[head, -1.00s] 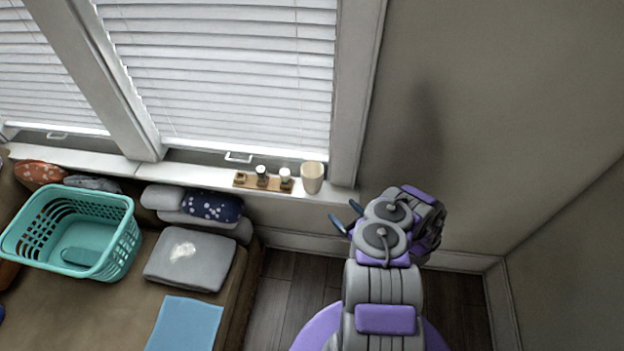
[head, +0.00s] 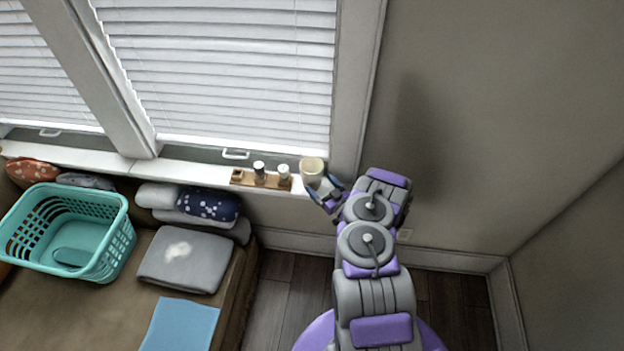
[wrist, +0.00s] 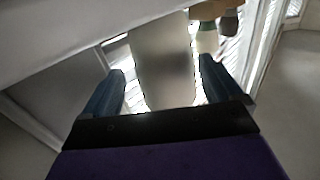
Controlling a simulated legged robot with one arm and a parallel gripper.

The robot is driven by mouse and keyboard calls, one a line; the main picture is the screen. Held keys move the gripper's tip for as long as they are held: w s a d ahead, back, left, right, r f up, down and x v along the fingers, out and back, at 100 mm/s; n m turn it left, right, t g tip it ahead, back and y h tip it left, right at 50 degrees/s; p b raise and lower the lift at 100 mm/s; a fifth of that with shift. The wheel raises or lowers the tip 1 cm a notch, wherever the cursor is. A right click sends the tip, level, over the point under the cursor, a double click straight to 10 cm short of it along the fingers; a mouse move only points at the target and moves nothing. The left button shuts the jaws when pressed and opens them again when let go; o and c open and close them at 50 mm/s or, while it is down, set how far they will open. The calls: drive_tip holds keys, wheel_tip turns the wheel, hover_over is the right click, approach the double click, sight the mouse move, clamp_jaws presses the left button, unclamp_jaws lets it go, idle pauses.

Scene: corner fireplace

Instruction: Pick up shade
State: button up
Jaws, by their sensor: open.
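The shade looks to be the cream, cup-like piece (head: 312,169) at the right end of the window sill, upright. In the wrist view the shade (wrist: 163,65) fills the space ahead of and between my two blue fingers. My gripper (head: 323,190) is open, with its fingertips at the near side of the shade. The wrist view shows my gripper (wrist: 162,88) with one finger on each side of the shade. I cannot tell whether either finger touches it. The shade's lower part is partly hidden by my fingers in the head view.
A wooden tray (head: 247,181) with small containers (head: 284,172) stands on the sill (head: 205,173), just left of the shade. The window frame (head: 352,100) rises behind and to the right. A couch (head: 110,312) with a teal basket (head: 100,258) and a grey cushion (head: 190,268) is at left.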

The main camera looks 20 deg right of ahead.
sight(318, 183)
drive_tip(key=w, duration=0.1)
drive_tip(key=w+b, duration=0.1)
drive_tip(key=w+a, duration=0.1)
drive_tip(key=shift+w+f, duration=0.25)
drive_tip(key=shift+w, duration=0.1)
drive_tip(key=shift+w+r+b, duration=0.1)
drive_tip(key=shift+w+b, duration=0.15)
drive_tip(key=shift+b, duration=0.05)
drive_tip(key=c, duration=0.5)
drive_tip(key=shift+o, duration=0.2)
